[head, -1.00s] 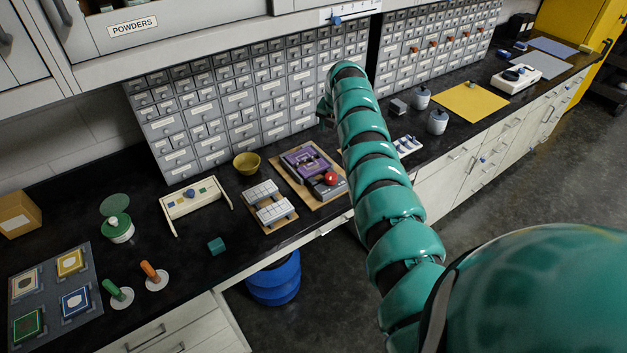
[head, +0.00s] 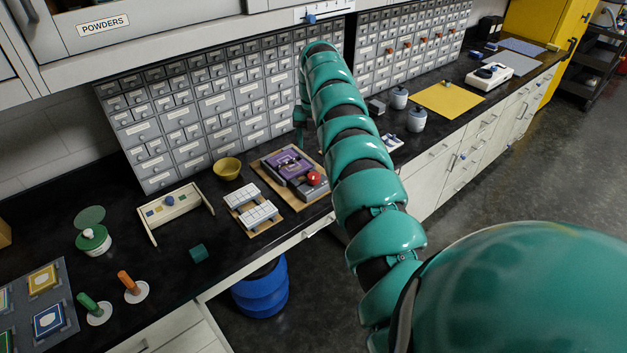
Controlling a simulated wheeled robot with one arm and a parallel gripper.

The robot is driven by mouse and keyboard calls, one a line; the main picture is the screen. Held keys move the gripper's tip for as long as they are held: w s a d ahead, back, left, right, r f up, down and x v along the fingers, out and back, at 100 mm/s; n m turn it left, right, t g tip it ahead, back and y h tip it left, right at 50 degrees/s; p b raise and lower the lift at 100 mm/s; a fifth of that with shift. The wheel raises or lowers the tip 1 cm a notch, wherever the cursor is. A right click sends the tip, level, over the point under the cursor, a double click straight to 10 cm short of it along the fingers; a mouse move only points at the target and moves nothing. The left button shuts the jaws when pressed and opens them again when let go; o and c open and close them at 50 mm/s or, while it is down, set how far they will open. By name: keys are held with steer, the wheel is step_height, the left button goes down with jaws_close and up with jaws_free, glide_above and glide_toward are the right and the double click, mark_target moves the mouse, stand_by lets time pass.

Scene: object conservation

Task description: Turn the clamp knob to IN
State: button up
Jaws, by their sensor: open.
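A purple clamp-like device (head: 288,167) with a round red knob (head: 314,178) sits on a wooden board on the black bench. I cannot tell whether this red knob is the clamp knob, and no IN mark is readable. A pale wooden frame (head: 176,212) with a small blue knob (head: 170,201) stands to its left. My gripper (head: 300,118) hangs at the far end of my teal arm, above and behind the purple device, apart from it. It is open, small and partly hidden by the arm.
Drawer cabinets (head: 200,110) line the back. Canisters (head: 416,119) and a yellow mat (head: 448,99) lie right of my arm.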

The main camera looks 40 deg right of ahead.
steer(key=b, duration=0.7)
glide_above(314, 175)
step_height(314, 175, down, 7)
steer(key=shift+a+f, duration=0.1)
steer(key=shift+f, duration=0.1)
steer(key=shift+s+f+p, duration=0.1)
steer(key=shift+f+p, duration=0.15)
steer(key=shift+p, duration=0.25)
step_height(314, 175, down, 4)
steer(key=shift+f, duration=0.55)
steer(key=c, duration=1)
